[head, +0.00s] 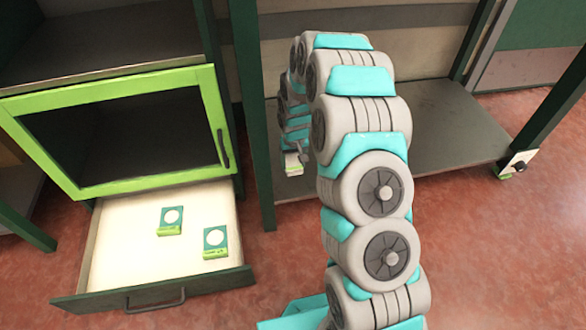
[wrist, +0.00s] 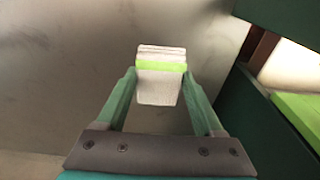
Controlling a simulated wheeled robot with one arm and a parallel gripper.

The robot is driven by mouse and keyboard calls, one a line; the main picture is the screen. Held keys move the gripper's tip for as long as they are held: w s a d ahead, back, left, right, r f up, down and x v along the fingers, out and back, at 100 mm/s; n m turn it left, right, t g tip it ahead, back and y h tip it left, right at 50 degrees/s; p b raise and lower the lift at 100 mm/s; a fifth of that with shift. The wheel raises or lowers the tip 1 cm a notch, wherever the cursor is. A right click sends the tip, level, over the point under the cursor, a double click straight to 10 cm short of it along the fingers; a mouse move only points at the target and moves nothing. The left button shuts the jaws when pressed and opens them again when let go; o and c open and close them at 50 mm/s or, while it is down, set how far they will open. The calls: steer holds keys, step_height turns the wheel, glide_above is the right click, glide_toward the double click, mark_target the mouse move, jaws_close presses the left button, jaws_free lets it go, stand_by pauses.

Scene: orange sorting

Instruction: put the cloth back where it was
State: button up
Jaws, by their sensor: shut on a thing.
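A folded cloth (wrist: 160,84), white with a lime green band, sits between the fingers of my gripper (wrist: 160,96) in the wrist view. My gripper is shut on it. In the head view the cloth (head: 293,168) shows small at the end of my arm, beside a dark green post and in front of the grey lower shelf. Whether it touches the shelf cannot be told. My arm hides part of the shelf.
An open drawer (head: 105,255) at the left holds two green packs (head: 170,222) (head: 215,242) with white discs. A lime-framed cabinet door (head: 120,90) is above it. The lower shelf (head: 450,125) looks clear to the right. A small white and green item (head: 514,166) is by the right post.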

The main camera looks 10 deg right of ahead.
mark_target(293, 164)
steer(key=shift+w+f, duration=0.1)
steer(key=shift+f, duration=1.6)
steer(key=shift+f, duration=0.1)
steer(key=o, duration=1.2)
